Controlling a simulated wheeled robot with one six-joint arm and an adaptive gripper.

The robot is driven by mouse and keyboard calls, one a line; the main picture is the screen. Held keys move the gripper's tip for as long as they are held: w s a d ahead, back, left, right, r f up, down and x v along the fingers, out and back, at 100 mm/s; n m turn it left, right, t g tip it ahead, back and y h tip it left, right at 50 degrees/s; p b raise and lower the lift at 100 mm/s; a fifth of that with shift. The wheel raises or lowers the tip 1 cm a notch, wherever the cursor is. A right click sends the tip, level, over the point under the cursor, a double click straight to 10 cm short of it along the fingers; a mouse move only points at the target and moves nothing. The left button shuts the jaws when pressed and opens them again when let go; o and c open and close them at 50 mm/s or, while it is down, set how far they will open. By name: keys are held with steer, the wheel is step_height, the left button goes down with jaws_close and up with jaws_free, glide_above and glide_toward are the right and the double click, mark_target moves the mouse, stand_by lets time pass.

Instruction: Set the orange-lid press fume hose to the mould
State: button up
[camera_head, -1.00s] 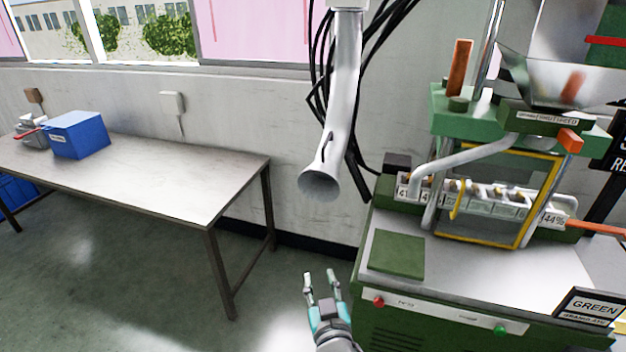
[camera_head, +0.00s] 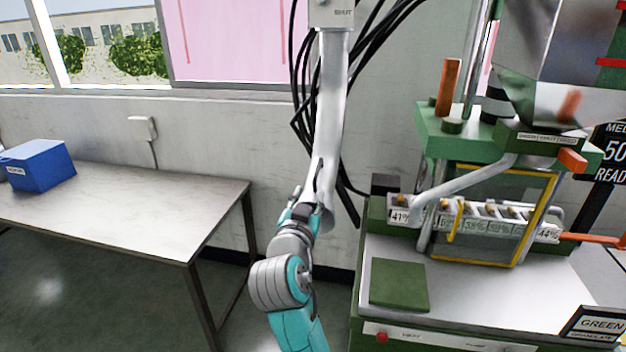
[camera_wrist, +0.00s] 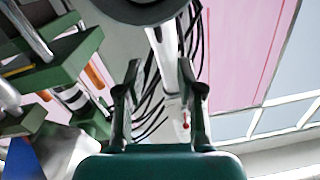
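The pale fume hose (camera_head: 333,110) hangs in front of the wall, beside the green press (camera_head: 465,125). A small dark handle shows on its lower part. My gripper (camera_head: 313,200) is raised at its lower end and partly hides the mouth. In the wrist view, my gripper (camera_wrist: 160,85) has its two fingers apart. The hose (camera_wrist: 168,55) shows between them in the picture, with the dark round mouth at the top edge. I cannot tell whether they touch. Behind the press's yellow frame (camera_head: 490,262) is a row of small percentage tags; the mould is not clearly distinguishable.
Black cables (camera_head: 300,90) hang behind the hose. A box at the hose's top reads "SHUT". A metal table (camera_head: 130,210) with a blue box (camera_head: 38,165) stands left. Orange bars stick out from the press. A dark green pad (camera_head: 399,285) lies on its bench.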

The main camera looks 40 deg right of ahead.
mark_target(315, 179)
steer(key=x, duration=0.8)
steer(key=shift+w+d, duration=0.15)
steer(key=shift+d, duration=0.05)
jaws_close()
